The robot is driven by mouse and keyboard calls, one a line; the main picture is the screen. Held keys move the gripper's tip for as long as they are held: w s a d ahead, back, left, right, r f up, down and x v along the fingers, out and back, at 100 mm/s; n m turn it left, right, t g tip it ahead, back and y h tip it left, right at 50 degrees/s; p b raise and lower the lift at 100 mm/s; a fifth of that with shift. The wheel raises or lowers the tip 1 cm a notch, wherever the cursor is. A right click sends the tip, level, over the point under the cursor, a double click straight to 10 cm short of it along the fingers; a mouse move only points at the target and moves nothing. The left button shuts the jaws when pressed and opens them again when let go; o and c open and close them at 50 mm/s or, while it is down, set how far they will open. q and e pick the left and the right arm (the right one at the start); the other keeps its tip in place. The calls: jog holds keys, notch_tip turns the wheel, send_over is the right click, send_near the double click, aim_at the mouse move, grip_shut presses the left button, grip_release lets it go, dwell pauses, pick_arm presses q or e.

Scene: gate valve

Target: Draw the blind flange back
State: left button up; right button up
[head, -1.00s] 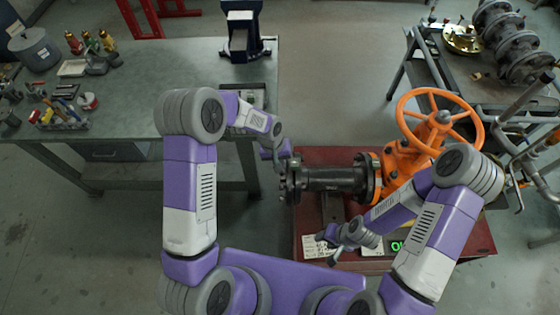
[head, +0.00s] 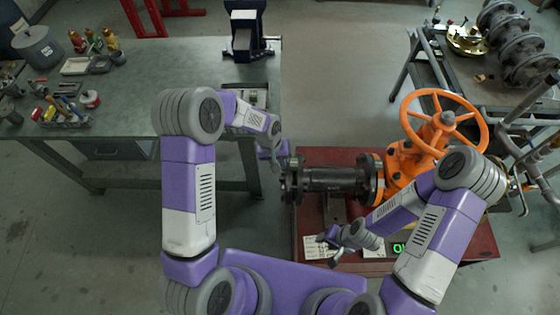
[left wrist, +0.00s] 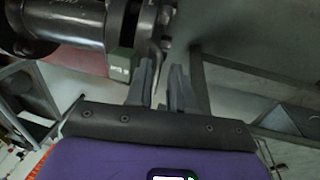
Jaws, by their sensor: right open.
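The blind flange (head: 287,181) is the dark bolted disc at the left end of the black pipe spool (head: 330,179). In the left wrist view its bolted edge (left wrist: 167,22) shows at the top, with a thin grey tab (left wrist: 158,68) reaching down toward my fingers. My left gripper (head: 281,164) is at the flange's upper left side. In the left wrist view my left gripper (left wrist: 163,85) shows a gap between its fingers, and the tab's end lies by the left finger; contact is unclear. My right gripper (head: 331,248) is open and empty, below the spool.
The orange gate valve (head: 405,160) with its handwheel (head: 441,118) joins the spool's right end above a red stand (head: 310,225). A workbench (head: 140,75) stands left, a cart with parts (head: 475,80) right.

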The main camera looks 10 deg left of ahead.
pick_arm(q)
jog(key=shift+o, duration=0.8)
notch_tip(320, 180, up, 8)
jog(key=a, duration=0.1)
jog(key=shift+a+f, duration=0.15)
jog(key=shift+f, duration=0.1)
jog(key=shift+s, duration=0.15)
jog(key=s+d+f+h, duration=0.2)
jog(key=s+d+f, duration=0.1)
jog(key=s+f, duration=1.6)
pick_arm(e)
notch_tip(320, 180, down, 8)
jog(key=b, duration=0.8)
jog(key=shift+f, duration=0.15)
pick_arm(q)
notch_tip(320, 180, down, 7)
jog(key=s, duration=0.1)
